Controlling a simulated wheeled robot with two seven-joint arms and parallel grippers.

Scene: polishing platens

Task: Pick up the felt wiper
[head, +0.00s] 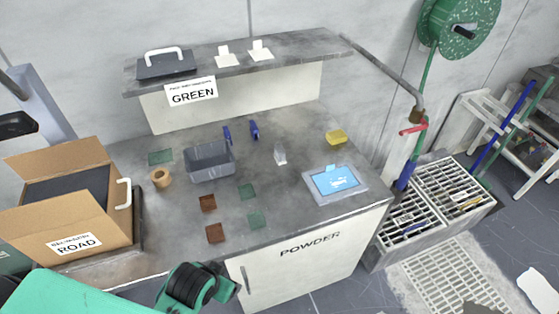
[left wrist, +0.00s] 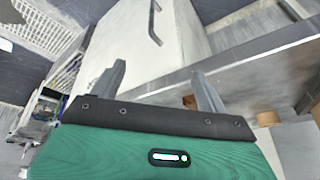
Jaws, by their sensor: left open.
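No thing in view is surely the felt wiper. Two small white pieces with upright tabs stand on the raised shelf, one on the left (head: 229,58) and one on the right (head: 260,52). A pale blue piece with a tab seems to lie on the blue panel (head: 336,181). My left gripper (left wrist: 160,85) is open and empty in the left wrist view, near the counter's front edge. In the head view my green left arm comes in at the bottom left; its fingertips cannot be made out. My right gripper is not in view.
The counter holds a grey tub (head: 208,166), a yellow block (head: 336,137), a tan ring (head: 160,178), brown squares (head: 208,203) and green squares (head: 257,220). A cardboard box (head: 70,200) stands at the left. A dark slab with a white handle (head: 165,66) sits on the shelf.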

